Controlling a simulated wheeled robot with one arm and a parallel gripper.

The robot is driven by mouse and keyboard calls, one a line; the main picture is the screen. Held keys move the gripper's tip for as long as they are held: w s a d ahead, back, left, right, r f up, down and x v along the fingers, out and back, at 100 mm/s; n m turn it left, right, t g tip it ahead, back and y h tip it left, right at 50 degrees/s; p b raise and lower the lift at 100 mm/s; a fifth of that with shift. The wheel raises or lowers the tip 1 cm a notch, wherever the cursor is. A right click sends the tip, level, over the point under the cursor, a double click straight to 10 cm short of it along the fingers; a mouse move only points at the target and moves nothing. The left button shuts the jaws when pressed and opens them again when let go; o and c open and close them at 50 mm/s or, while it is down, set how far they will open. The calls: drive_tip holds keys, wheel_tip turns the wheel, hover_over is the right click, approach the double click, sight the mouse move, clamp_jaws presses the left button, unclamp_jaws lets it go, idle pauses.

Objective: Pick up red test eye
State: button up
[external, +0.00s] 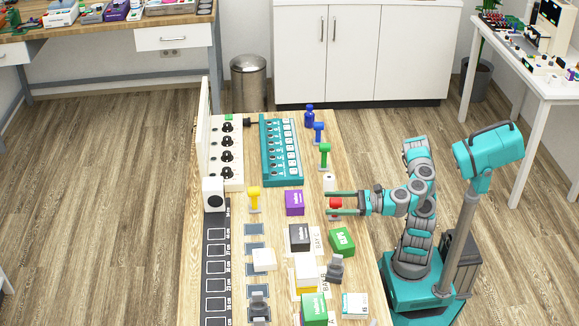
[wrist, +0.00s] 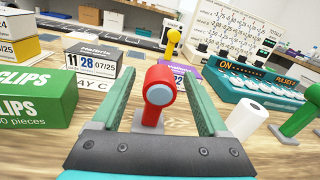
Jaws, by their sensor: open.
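The red test eye (external: 335,203) has a red head on a short red post. In the wrist view the red test eye (wrist: 159,88) shows a pale blue round face toward me, and its grey foot is partly hidden. My gripper (external: 330,203) reaches in from the right over the wooden table. It is open, with one green finger on each side of the red head. In the wrist view the fingers of my gripper (wrist: 159,72) show gaps on both sides of the eye.
A green clips box (wrist: 38,97) and a white roll (wrist: 248,118) stand close by. A green eye (external: 325,155), a yellow eye (external: 254,197), a purple box (external: 295,203) and a teal panel (external: 267,170) share the table (external: 225,205).

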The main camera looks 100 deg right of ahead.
drive_tip(key=shift+w, duration=1.4)
clamp_jaws()
